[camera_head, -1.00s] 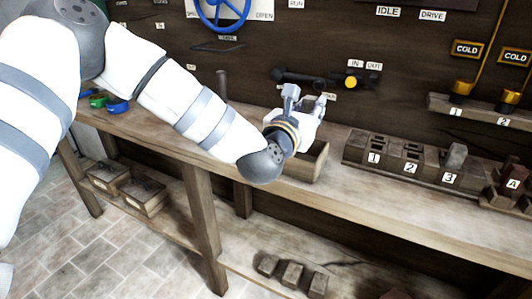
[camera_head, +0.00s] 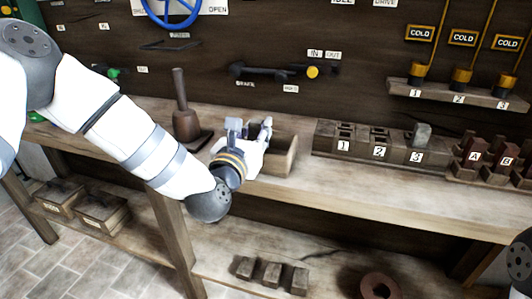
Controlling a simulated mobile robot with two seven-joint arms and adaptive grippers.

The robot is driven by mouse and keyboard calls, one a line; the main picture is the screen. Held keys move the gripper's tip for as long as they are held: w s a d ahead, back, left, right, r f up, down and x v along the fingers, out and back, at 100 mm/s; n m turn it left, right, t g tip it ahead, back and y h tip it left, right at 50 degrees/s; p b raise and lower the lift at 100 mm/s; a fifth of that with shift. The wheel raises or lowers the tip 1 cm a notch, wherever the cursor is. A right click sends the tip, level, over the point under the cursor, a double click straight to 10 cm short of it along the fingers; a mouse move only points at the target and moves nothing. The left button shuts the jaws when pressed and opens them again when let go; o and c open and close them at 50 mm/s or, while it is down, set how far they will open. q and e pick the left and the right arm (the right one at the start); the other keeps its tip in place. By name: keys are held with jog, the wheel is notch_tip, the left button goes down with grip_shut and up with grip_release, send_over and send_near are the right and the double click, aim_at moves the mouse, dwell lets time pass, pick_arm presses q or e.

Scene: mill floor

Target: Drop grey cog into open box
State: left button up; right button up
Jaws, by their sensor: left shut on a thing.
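My left gripper (camera_head: 250,130) is at the wooden box (camera_head: 284,157) on the bench, with its fingers pointing away from me. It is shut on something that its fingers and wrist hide. I take this for the grey cog, but I cannot make out its shape. The box is open at the top, and its right end and front show to the right of the gripper. The gripper covers the box's left part, so I cannot tell how high it is above the opening. My right gripper is out of view.
On the bench (camera_head: 420,202), a dark wooden post (camera_head: 181,110) stands left of the gripper. A slotted block (camera_head: 362,148) numbered 1 to 3 stands to the right, then dark red blocks marked A and B. A lower shelf holds several small blocks and a brown ring (camera_head: 380,287).

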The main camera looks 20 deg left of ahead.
pick_arm(q)
jog(key=shift+r, duration=0.1)
jog(key=o, duration=1)
jog(key=s, duration=1.2)
jog(key=shift+a, duration=0.25)
